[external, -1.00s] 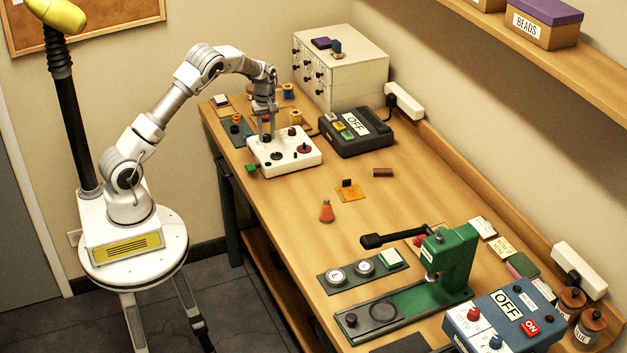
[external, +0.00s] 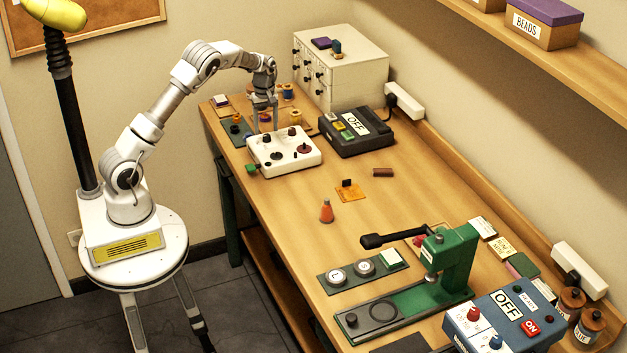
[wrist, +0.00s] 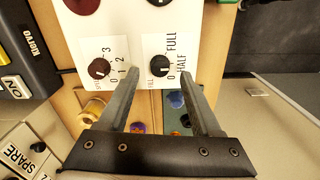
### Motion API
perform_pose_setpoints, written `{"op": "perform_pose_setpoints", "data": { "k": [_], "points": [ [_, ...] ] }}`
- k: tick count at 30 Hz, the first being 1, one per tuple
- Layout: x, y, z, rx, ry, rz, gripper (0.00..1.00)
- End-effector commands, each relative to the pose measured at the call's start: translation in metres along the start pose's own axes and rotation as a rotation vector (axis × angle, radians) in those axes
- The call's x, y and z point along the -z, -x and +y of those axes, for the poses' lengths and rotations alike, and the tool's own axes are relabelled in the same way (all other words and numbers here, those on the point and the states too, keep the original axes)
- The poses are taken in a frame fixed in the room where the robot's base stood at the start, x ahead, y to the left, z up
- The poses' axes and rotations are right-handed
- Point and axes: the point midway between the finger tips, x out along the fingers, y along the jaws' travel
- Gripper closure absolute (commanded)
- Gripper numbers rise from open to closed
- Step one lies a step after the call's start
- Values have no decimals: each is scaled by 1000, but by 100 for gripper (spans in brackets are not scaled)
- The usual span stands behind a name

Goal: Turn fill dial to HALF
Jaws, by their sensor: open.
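The white control box (external: 287,160) sits on the far part of the table. Its fill dial (wrist: 159,66) is a round black knob with a light pointer mark, beside the printed 0, HALF and FULL. I cannot tell for sure which label the mark points to. My gripper (wrist: 161,68) is open, pointing down over the box, with the fill dial showing between its fingertips in the wrist view. I cannot tell whether the fingers are level with the knob or above it. In the external view, my gripper (external: 265,131) stands over the box's far left part.
A second black dial (wrist: 98,68) marked 0 to 3 is close beside the left finger. A dark red disc (external: 304,149) is on the box too. A black OFF device (external: 357,137) stands right of the box, and thread spools (external: 295,117) lie behind.

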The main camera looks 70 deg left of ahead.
Motion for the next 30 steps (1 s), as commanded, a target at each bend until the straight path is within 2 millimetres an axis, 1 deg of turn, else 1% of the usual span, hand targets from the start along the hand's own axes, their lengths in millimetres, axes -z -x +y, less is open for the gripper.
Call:
{"op": "perform_pose_setpoints", "data": {
  "k": [1,9,12,15,18,21,30],
  "points": [
    [0,14,2,-6,-1,3,35],
    [0,81,1,-5,-2,3,35],
    [0,104,1,-5,-2,3,35],
    [0,122,0,-4,-1,2,35],
    [1,135,0,-3,0,2,35],
    [0,143,0,-2,0,2,35],
    [0,146,0,-1,0,1,35]
  ]
}}
